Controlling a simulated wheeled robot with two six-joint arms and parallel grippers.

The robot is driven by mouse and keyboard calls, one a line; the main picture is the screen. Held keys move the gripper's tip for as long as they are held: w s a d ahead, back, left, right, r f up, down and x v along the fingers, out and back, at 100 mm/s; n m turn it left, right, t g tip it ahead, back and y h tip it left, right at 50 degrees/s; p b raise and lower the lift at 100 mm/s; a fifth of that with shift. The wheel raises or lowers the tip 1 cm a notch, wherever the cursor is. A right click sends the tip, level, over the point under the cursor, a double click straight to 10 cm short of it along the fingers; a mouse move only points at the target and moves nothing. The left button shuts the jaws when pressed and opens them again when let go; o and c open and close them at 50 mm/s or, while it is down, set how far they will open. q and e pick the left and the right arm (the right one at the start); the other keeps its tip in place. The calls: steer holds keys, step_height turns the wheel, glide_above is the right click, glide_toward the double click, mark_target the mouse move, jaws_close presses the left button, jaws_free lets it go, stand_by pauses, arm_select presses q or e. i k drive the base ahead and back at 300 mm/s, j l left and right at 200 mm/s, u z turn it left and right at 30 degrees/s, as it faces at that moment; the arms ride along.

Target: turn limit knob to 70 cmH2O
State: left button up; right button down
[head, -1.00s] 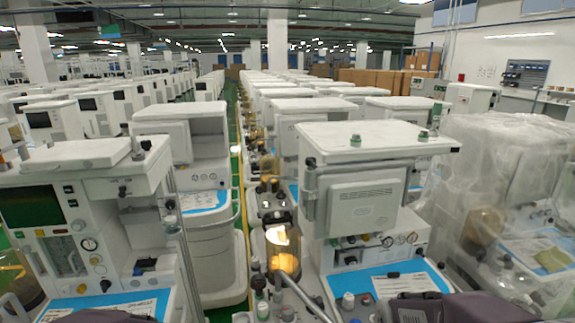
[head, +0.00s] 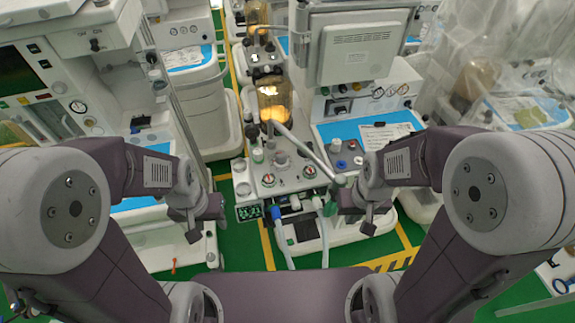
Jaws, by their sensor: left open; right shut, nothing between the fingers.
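The anaesthesia machine's breathing-circuit block (head: 290,184) stands low in front of me, just right of centre. I cannot tell which part is the limit knob, nor read any setting. My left gripper (head: 205,222) is open and empty, left of the block and apart from it. My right gripper (head: 357,216) is shut and empty, near the block's right side and apart from the knobs.
A bellows cylinder (head: 273,97) stands behind the block. A blue work surface (head: 360,134) with coloured caps lies to the right. Hoses (head: 281,240) hang from the block's front. Another cart (head: 110,90) is at left, and plastic-wrapped equipment (head: 500,60) at right. Green floor shows between.

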mark_target(280, 156)
steer(key=i+j+u, duration=0.1)
steer(key=i+u, duration=0.15)
steer(key=u, duration=0.15)
steer(key=i+u, duration=0.3)
steer(key=u, duration=0.15)
